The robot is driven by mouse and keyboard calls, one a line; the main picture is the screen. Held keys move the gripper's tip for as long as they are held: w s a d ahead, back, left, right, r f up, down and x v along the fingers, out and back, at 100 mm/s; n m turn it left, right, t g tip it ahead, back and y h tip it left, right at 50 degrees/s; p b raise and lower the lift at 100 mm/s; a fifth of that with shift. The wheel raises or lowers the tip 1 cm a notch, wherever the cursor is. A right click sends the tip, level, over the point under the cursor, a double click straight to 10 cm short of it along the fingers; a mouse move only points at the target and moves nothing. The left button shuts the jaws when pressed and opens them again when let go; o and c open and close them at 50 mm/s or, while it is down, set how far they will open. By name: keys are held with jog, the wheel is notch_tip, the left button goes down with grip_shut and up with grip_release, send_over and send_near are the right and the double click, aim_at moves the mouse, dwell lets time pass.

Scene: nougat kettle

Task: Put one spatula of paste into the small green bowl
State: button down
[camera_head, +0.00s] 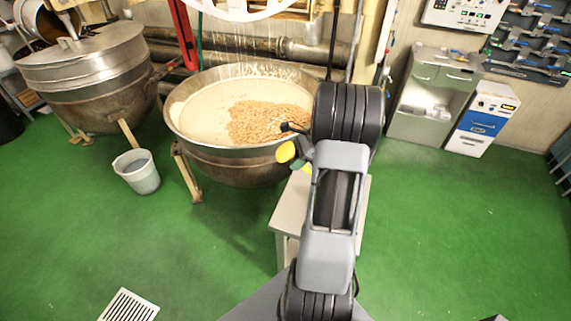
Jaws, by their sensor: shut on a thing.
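A wide metal kettle (181,135) holds pale paste (207,116) with a heap of tan nuts (262,121) on its right part. My arm reaches up to the kettle's right rim. My gripper (297,130) shows only as small dark parts at that rim, mostly hidden by my arm. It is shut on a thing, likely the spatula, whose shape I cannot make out. A rounded yellow thing (286,151) and a small green patch (298,164) show just below, by the rim. I cannot tell whether the green patch is the small green bowl.
A small pale table (288,218) stands right of the kettle, largely behind my arm. A grey bucket (137,172) stands on the floor at left, near a second, lidded kettle (90,75). Metal cabinets (428,100) line the right wall.

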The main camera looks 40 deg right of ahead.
jog(key=s+d+r+t+y, duration=0.3)
jog(key=s+d+r+y, duration=0.3)
jog(key=d, duration=0.5)
notch_tip(320, 180, up, 2)
jog(key=shift+s+r+p, duration=0.1)
jog(key=shift+s+p, duration=0.05)
jog(key=shift+p, duration=0.3)
